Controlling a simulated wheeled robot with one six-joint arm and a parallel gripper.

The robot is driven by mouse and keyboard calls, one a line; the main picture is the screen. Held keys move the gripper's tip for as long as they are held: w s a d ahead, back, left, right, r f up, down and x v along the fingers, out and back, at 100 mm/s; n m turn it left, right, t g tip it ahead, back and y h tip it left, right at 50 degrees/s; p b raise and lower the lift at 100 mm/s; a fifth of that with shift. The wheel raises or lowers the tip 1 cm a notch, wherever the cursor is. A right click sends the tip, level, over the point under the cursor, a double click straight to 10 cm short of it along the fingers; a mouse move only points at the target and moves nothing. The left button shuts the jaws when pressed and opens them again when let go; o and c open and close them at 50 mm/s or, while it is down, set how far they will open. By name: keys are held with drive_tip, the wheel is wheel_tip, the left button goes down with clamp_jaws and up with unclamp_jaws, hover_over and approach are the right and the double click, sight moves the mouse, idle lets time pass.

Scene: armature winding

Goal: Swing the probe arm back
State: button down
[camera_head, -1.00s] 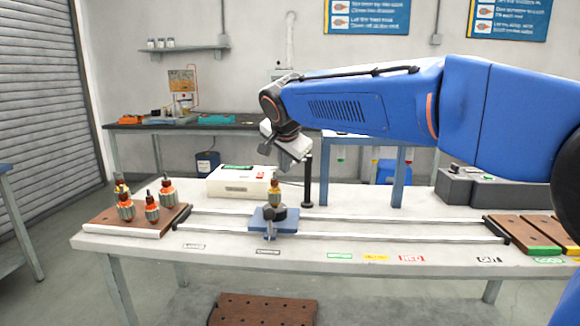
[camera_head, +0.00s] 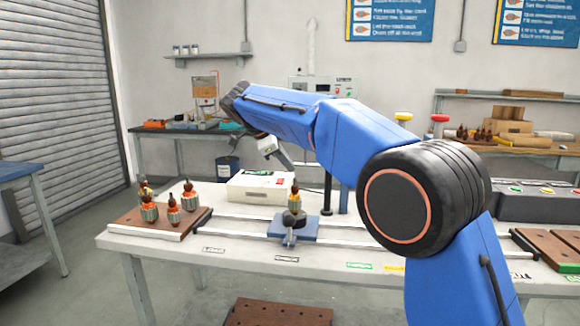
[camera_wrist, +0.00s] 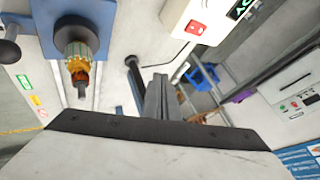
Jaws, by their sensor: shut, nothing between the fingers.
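A black upright post (camera_head: 327,196) on a small base stands on the bench, right of the white meter box (camera_head: 262,187); it also shows in the wrist view (camera_wrist: 136,78). I take it for the probe stand; a separate swinging arm on it cannot be made out. An armature (camera_head: 294,203) with copper winding stands upright in the blue fixture (camera_head: 278,228), left of the post. It also shows in the wrist view (camera_wrist: 78,58). My gripper (camera_head: 290,163) is shut and empty above the bench, behind the fixture. In the wrist view its fingers (camera_wrist: 158,82) are together, appearing beside the post.
Several armatures stand on a brown board (camera_head: 140,221) at the left. Two rails (camera_head: 235,232) run along the bench. A dark grey box (camera_head: 530,203) and brown boards (camera_head: 560,245) lie at the right. My arm hides part of the middle right.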

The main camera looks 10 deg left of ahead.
drive_tip(key=shift+w+a+r, duration=0.1)
drive_tip(key=shift+w+a, duration=0.05)
drive_tip(key=shift+w, duration=0.55)
drive_tip(key=shift+w, duration=0.1)
